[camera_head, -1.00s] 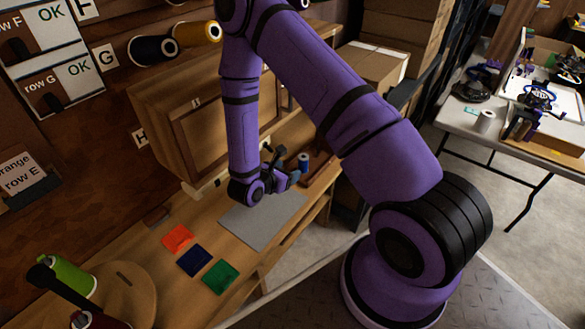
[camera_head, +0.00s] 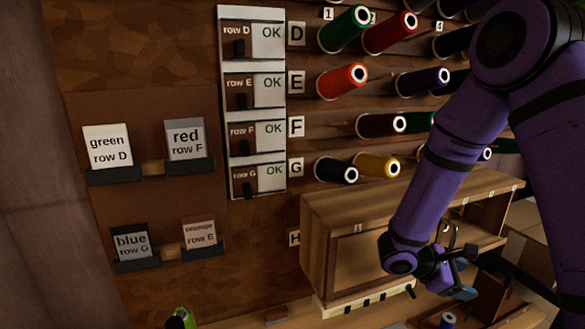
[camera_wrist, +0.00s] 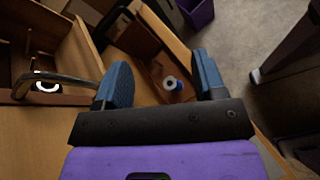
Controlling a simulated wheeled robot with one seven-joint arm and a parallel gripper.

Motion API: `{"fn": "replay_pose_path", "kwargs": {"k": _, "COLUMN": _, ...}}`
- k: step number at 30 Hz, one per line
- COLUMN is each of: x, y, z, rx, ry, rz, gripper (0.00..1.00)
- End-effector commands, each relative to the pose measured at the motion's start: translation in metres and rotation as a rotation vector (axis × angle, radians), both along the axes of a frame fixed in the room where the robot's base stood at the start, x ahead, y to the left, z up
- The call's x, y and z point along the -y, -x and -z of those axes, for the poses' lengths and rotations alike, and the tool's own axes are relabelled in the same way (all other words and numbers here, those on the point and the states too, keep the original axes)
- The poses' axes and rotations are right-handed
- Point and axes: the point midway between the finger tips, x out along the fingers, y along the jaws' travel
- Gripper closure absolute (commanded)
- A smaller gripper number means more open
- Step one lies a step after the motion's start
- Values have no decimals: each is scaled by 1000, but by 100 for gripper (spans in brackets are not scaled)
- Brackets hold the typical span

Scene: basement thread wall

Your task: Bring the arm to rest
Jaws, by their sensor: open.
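My purple arm reaches in from the right of the head view. My gripper (camera_head: 464,268) hangs in front of the right part of a wooden cabinet (camera_head: 330,265), above the bench. In the wrist view its two blue fingers (camera_wrist: 160,88) are spread apart with nothing held between them. A spool with a white top and blue thread (camera_wrist: 169,84) shows beyond and below the fingers, apart from them. The same spool shows at the bottom of the head view (camera_head: 447,320), below the gripper.
Thread spools such as the red one (camera_head: 342,81) sit on pegs in the wall rows. A status panel (camera_head: 252,100) reads OK for rows D to G. Cards such as green row D (camera_head: 108,147) stand in holders at left. In the wrist view, open floor (camera_wrist: 245,35) lies at upper right.

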Motion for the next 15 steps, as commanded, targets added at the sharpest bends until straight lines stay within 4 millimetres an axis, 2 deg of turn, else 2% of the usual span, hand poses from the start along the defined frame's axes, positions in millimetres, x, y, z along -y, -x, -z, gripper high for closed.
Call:
{"fn": "replay_pose_path", "kwargs": {"k": 1, "x": 2, "y": 5, "z": -16, "rx": 37, "ry": -18, "rz": 39, "gripper": 36}}
{"fn": "replay_pose_path", "kwargs": {"k": 6, "x": 4, "y": 27, "z": -58, "rx": 145, "ry": -95, "rz": 177, "gripper": 36}}
{"fn": "replay_pose_path", "kwargs": {"k": 15, "x": -3, "y": 71, "z": -118, "rx": 350, "ry": -274, "rz": 397, "gripper": 36}}
